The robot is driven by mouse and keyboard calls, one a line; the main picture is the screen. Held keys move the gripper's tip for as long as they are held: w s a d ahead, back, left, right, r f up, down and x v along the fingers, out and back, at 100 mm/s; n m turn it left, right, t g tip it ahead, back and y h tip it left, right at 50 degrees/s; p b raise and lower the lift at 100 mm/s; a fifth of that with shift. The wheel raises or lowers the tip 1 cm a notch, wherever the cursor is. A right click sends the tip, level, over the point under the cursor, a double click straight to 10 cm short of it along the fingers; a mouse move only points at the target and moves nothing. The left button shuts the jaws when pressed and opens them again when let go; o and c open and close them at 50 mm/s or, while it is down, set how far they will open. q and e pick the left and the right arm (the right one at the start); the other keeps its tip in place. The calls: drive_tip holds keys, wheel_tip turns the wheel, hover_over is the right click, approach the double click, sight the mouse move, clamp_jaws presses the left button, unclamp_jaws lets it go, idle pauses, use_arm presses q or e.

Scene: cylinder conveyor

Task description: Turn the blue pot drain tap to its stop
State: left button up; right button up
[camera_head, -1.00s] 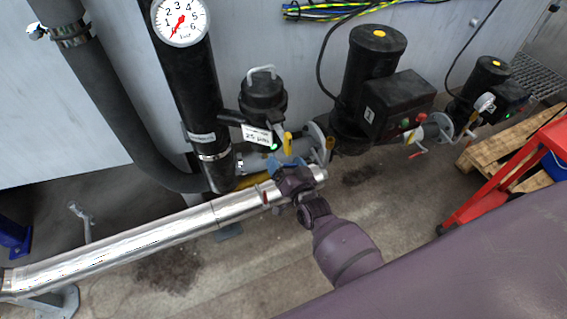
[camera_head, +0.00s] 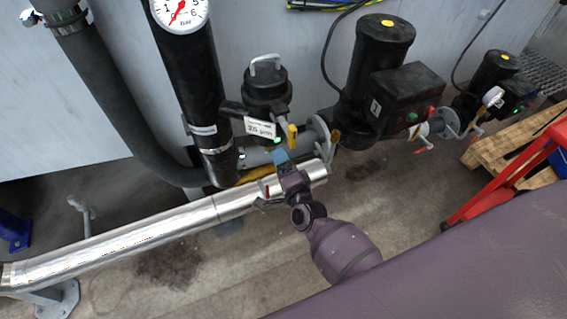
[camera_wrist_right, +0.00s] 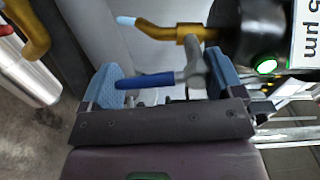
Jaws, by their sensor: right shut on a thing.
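The blue drain tap (camera_wrist_right: 143,81) has a blue grip on a grey lever, below a brass spout (camera_wrist_right: 165,33) with a pale blue tip. It sits under the black filter pot (camera_head: 265,88), whose white label shows in the head view. My right gripper (camera_head: 281,158) is at the tap, just above the silver pipe. In the right wrist view its blue finger pads (camera_wrist_right: 160,82) stand either side of the lever, with the blue grip lying across from one pad towards the other. The tap is hidden behind the gripper in the head view. My left gripper is not in view.
A silver pipe (camera_head: 150,236) runs along the front just below the gripper. Yellow-handled valves (camera_head: 292,136) and a black pump (camera_head: 375,75) stand to the right. A dark vertical pipe with a gauge (camera_head: 180,12) is behind on the left. A red trolley (camera_head: 505,175) stands far right.

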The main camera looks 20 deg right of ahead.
drive_tip(key=shift+a+f+m, duration=0.1)
drive_tip(key=shift+a+m, duration=0.1)
drive_tip(key=shift+m, duration=0.5)
drive_tip(key=shift+a, duration=0.1)
drive_tip(key=shift+m, duration=0.3)
drive_tip(key=o, duration=1.1)
drive_tip(key=shift+c, duration=0.2)
